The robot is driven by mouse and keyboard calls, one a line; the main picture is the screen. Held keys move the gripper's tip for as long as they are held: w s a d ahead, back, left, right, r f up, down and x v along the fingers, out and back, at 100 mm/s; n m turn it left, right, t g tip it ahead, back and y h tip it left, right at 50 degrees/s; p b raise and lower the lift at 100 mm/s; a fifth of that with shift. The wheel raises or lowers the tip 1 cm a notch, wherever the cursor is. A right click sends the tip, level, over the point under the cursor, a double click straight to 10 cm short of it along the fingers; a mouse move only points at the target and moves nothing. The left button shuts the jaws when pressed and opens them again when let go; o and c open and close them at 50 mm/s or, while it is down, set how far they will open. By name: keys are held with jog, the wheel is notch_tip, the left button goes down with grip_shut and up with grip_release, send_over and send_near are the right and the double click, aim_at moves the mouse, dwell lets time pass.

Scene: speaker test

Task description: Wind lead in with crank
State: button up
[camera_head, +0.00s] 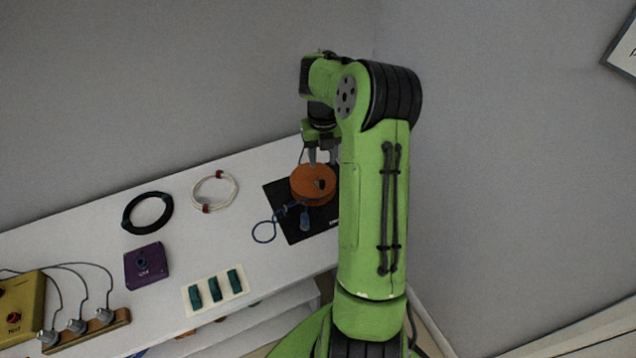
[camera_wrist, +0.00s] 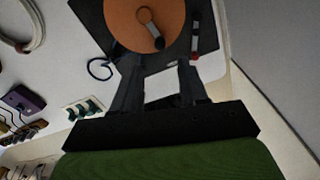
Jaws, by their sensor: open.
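An orange reel (camera_head: 313,184) stands on a black base plate (camera_head: 282,196) near the table's far right end. In the wrist view the reel (camera_wrist: 122,22) is a round disc with a short grey crank (camera_wrist: 148,21) ending in a dark knob (camera_wrist: 159,43). A blue lead (camera_head: 264,233) runs out at the reel's left and ends in a loop on the table; it also shows in the wrist view (camera_wrist: 98,68). My gripper (camera_head: 322,158) is just above the reel, pointing down. In the wrist view my gripper (camera_wrist: 160,68) is open and empty, its fingers beside the knob and apart from it.
On the white table (camera_head: 200,245) lie a black cable coil (camera_head: 127,216), a white cable coil (camera_head: 232,193), a purple box (camera_head: 147,266) and a plate with green switches (camera_head: 215,292). A yellow box (camera_head: 25,305) and a wooden knob strip (camera_head: 105,331) are front left. Walls stand close behind and right.

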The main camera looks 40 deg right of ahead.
aim_at(322, 181)
notch_tip(322, 181, down, 9)
jog(key=shift+f+b, duration=0.2)
jog(key=shift+b, duration=0.65)
jog(key=shift+c, duration=0.3)
grip_shut()
